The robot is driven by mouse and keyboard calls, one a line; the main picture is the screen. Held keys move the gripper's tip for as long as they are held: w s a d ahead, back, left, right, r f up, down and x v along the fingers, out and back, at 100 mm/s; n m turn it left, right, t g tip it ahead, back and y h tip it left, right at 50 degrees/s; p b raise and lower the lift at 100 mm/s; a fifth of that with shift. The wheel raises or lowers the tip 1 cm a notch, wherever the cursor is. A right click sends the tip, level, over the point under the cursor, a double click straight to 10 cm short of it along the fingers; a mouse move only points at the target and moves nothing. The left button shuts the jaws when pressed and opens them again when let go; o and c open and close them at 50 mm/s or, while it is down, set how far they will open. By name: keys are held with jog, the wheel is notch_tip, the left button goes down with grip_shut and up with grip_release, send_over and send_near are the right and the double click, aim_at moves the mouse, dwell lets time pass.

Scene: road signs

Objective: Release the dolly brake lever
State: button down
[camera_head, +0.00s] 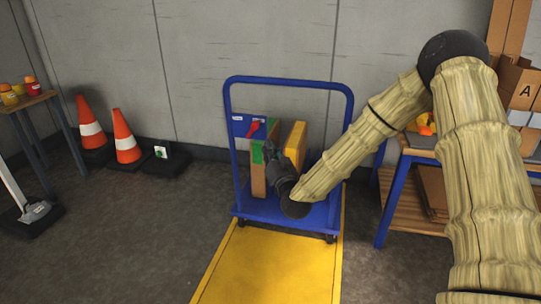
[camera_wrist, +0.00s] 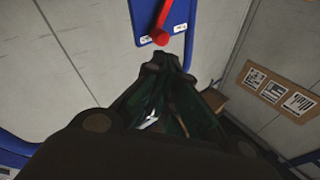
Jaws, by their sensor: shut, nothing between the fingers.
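The blue dolly (camera_head: 348,100) stands by the wall with its tall handle frame at the back. A blue panel (camera_head: 238,122) on the frame carries the red brake lever (camera_head: 254,129). In the wrist view the lever (camera_wrist: 161,37) hangs at the top middle with its round knob downward, in front of the panel (camera_wrist: 181,14) with small white labels. My gripper (camera_head: 269,146) is in front of and a little below the lever. In the wrist view the fingertips (camera_wrist: 166,61) are together and empty, just below the knob, with no clear contact.
Cardboard with green tape (camera_head: 257,180) and a yellow item (camera_head: 295,140) stand on the dolly close to my gripper. A yellow floor mat (camera_head: 270,265) lies in front. A blue-legged workbench (camera_head: 388,205) is right; orange cones (camera_head: 126,140) are left. Open floor lies left of the dolly.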

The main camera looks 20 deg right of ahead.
jog(key=b, duration=0.3)
send_near(252, 131)
jog(key=w+r, duration=0.1)
jog(key=r, duration=0.3)
jog(key=w+r, duration=0.1)
jog(key=shift+w+d+r, duration=0.35)
jog(key=shift+r, duration=0.05)
jog(key=shift+r, duration=0.15)
jog(key=shift+a+r+n+p, duration=0.15)
jog(key=shift+n+p, duration=0.15)
jog(key=shift+p, duration=0.35)
